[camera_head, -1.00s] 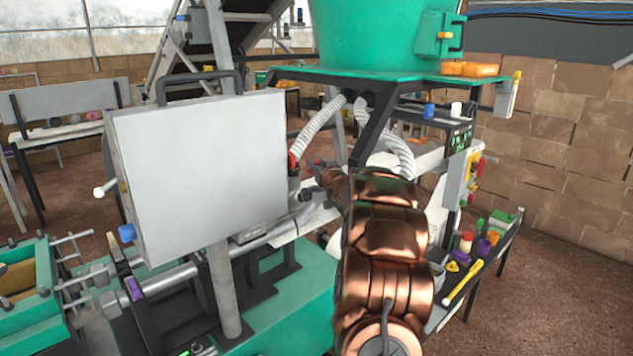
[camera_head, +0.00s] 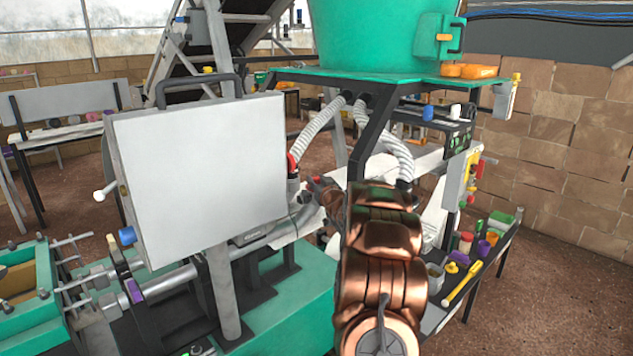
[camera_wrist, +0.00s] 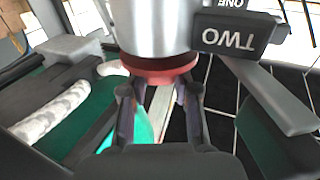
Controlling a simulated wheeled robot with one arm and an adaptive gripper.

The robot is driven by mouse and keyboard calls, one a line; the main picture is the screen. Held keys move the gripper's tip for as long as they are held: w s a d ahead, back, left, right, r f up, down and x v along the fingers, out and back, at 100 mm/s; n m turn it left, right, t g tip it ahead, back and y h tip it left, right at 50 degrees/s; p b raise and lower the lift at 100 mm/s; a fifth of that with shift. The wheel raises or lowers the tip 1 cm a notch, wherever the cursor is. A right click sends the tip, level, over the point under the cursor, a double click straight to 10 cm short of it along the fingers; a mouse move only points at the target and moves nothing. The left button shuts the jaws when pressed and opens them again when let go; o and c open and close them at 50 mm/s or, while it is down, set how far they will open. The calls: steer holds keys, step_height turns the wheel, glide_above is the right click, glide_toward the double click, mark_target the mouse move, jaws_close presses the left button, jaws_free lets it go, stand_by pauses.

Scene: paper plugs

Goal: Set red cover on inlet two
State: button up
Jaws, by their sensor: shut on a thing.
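In the wrist view, my gripper (camera_wrist: 160,90) is shut on the red cover (camera_wrist: 158,68), with one dark finger on each side of it. The cover sits against the end of a grey metal cylinder (camera_wrist: 155,25), beside a black tag reading TWO (camera_wrist: 238,38). The cover looks in line with the cylinder and shows no clear gap; I cannot tell whether it is fully seated. In the head view, my copper arm stands in front of the machine, and the cover cannot be made out.
A second tag reading ONE (camera_wrist: 232,3) is just behind. A grey bar (camera_wrist: 270,95) runs close on the right, and a ribbed white hose (camera_wrist: 50,112) lies left. In the head view, a grey panel (camera_head: 200,175) stands left of my arm and a tool shelf (camera_head: 470,285) right.

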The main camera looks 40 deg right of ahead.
steer(key=shift+f, duration=0.35)
steer(key=o, duration=1)
steer(key=shift+o, duration=0.2)
steer(key=shift+r, duration=0.1)
steer(key=shift+r, duration=0.35)
steer(key=b+v, duration=0.2)
steer(key=v, duration=1)
steer(key=shift+r, duration=0.2)
